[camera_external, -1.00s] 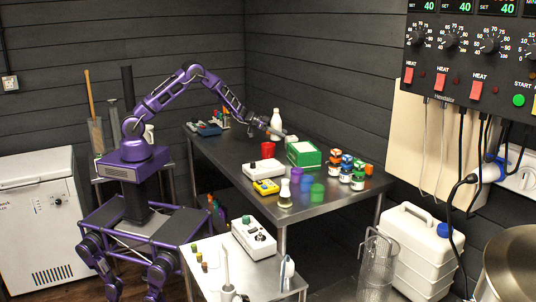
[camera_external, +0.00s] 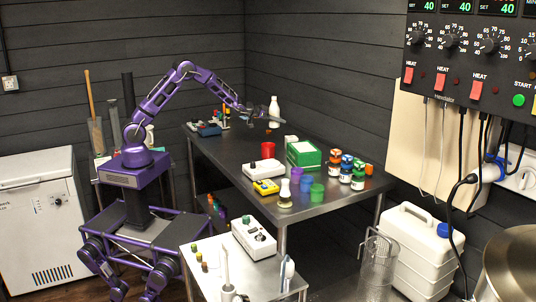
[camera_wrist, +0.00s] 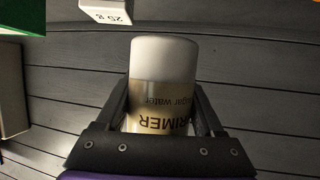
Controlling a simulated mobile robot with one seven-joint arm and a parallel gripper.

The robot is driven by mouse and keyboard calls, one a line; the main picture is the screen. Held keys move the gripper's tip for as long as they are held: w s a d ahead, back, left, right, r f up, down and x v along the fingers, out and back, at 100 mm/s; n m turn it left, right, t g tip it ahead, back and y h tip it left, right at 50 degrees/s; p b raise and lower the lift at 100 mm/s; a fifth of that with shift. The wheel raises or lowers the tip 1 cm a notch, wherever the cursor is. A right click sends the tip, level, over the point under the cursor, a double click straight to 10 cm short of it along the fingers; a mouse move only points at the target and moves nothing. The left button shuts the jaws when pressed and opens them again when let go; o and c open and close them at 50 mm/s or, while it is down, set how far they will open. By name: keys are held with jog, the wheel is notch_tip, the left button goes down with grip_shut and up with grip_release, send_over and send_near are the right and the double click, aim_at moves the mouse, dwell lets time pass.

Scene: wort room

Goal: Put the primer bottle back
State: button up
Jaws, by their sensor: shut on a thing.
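The primer bottle (camera_external: 274,110) is white and upright above the dark bench at the back, in the external view. In the wrist view the bottle (camera_wrist: 163,92) fills the middle, with a white end and a tan label reading PRIMER and sugar water upside down. My gripper (camera_wrist: 165,115) is shut on it, one dark finger on each side. In the external view my gripper (camera_external: 262,114) reaches in from the left at the bottle; its fingertips are too small to make out clearly.
A coloured rack (camera_external: 207,129) stands at the back left. A white block marked 25 g (camera_wrist: 107,12) shows in the wrist view.

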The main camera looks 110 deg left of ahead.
jog(key=shift+s+a+n+g+y+b, duration=1.3)
jog(key=shift+s+n+g+y+b, duration=1.2)
jog(key=shift+s, duration=2.15)
jog(key=shift+n+h, duration=0.3)
notch_tip(320, 180, down, 10)
jog(key=shift+f, duration=0.1)
jog(key=shift+f+b, duration=0.2)
jog(key=shift+b, duration=0.2)
jog(key=o, duration=1.6)
jog(key=shift+c, duration=0.2)
jog(key=shift+r, duration=0.15)
